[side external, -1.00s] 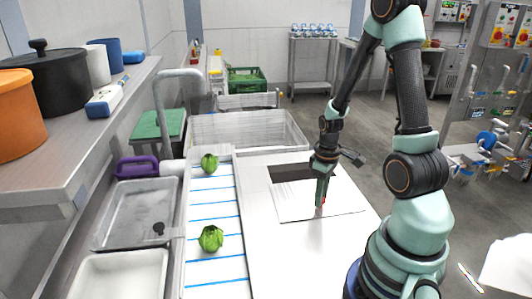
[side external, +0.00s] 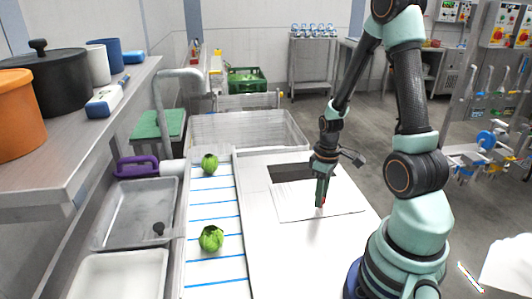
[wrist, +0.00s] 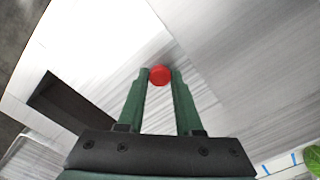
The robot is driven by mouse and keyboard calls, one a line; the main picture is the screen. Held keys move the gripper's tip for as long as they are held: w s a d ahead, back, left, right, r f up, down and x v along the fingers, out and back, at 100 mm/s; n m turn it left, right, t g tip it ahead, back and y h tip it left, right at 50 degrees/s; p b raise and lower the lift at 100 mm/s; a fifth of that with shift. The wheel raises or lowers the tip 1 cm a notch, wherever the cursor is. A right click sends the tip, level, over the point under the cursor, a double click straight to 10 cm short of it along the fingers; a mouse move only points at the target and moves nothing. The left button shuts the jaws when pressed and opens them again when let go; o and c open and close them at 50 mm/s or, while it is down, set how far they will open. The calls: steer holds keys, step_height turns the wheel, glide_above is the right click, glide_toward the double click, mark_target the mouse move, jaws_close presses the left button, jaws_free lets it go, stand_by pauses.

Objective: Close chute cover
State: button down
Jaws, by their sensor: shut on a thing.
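The chute cover (side external: 300,205) is a flat pale plate on the white worktop, with a red knob (wrist: 160,75) on it. The dark chute opening (side external: 290,173) shows beyond the cover's far edge, so the cover lies over only part of it or beside it; I cannot tell which. The opening also shows as a dark strip at the left of the wrist view (wrist: 68,103). My gripper (wrist: 159,78) points down with its green fingers on either side of the red knob, shut on it. In the side view my gripper (side external: 320,203) mostly hides the knob.
Two green heads (side external: 209,163) (side external: 211,239) sit on the blue-striped white strip left of the worktop. Grey sink basins (side external: 137,213) and a shelf with pots (side external: 60,82) stand further left. A wide pale bin (side external: 250,130) is behind. The worktop in front of the cover is clear.

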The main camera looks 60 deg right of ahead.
steer(key=shift+w+d, duration=0.1)
steer(key=w+d, duration=0.9)
steer(key=shift+w+d, duration=0.2)
steer(key=shift+d, duration=0.05)
steer(key=shift+r, duration=0.1)
steer(key=c, duration=0.7)
jaws_free()
steer(key=shift+o, duration=0.6)
step_height(320, 180, up, 12)
